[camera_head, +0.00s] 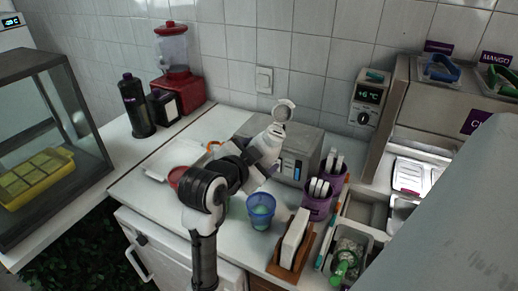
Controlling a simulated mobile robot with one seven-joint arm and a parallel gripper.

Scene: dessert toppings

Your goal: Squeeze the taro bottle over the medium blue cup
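A translucent blue cup (261,211) stands upright on the white counter, in front of my arm, with something pale green inside. It is the only blue cup I can make out. A tall black bottle (137,106) with a small label stands at the back left; I cannot read whether it is taro.
A red cup (177,178) and an orange-rimmed item (214,147) are partly hidden by my arm. Purple holders (317,205) with white utensils and a wooden holder (292,255) stand right of the cup. A grey metal box (307,140) stands behind.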

